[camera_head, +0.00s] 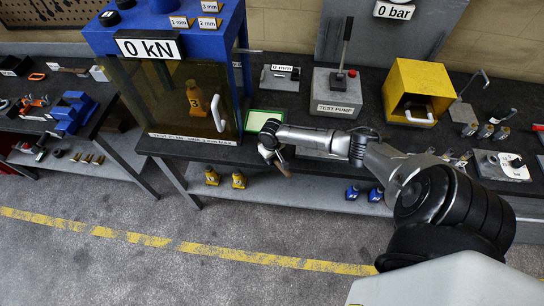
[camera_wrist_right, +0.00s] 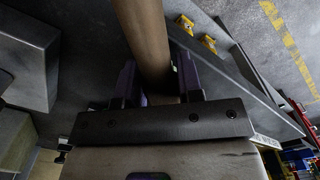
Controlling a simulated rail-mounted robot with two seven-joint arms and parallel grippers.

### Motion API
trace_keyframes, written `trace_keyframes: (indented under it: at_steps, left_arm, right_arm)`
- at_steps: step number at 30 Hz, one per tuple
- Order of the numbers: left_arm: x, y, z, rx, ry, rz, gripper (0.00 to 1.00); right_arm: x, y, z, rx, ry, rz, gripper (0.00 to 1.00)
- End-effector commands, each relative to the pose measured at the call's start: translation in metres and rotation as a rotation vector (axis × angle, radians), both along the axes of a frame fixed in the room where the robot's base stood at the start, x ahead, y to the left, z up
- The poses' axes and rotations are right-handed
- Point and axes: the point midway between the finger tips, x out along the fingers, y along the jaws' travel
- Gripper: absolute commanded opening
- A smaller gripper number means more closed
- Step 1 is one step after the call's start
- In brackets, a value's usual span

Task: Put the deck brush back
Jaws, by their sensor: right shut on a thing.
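My right gripper (camera_head: 268,146) is at the front edge of the bench, below the green-edged pad. In the right wrist view its two fingers (camera_wrist_right: 157,82) are shut on a round brown wooden handle, which I take to be the deck brush (camera_wrist_right: 145,35). The handle runs up out of that picture. The brush head is not visible in either view. My left gripper is not in view.
A blue press (camera_head: 110,40) with a tinted door stands left of the gripper. The test pump (camera_head: 336,95) and a yellow box (camera_head: 418,75) stand on the bench (camera_head: 200,148). Yellow bottle jacks (camera_head: 238,180) sit on the lower shelf. The floor in front (camera_head: 150,280) is clear.

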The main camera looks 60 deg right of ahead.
Motion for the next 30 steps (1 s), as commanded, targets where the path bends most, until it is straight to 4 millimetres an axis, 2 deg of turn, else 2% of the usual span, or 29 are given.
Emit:
trace_keyframes:
  at_steps: [5,6,13,23,26,30]
  left_arm:
    - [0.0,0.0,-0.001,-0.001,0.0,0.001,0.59]
    - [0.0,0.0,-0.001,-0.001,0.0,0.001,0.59]
    - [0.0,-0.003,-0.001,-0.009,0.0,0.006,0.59]
    - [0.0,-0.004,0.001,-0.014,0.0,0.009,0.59]
    - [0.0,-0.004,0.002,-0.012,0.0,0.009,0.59]
    - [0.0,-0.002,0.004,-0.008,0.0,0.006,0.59]
  right_arm:
    - [0.0,0.0,-0.003,0.0,-0.001,-0.001,0.0]
    - [0.0,0.0,-0.003,0.0,0.0,-0.001,0.36]
    - [0.0,0.0,-0.003,0.0,0.0,-0.001,0.58]
    - [0.0,0.0,0.002,0.0,-0.001,0.0,0.59]
    - [0.0,-0.001,0.012,0.0,-0.002,0.0,0.59]
    - [0.001,-0.001,0.037,-0.001,-0.003,0.002,0.59]
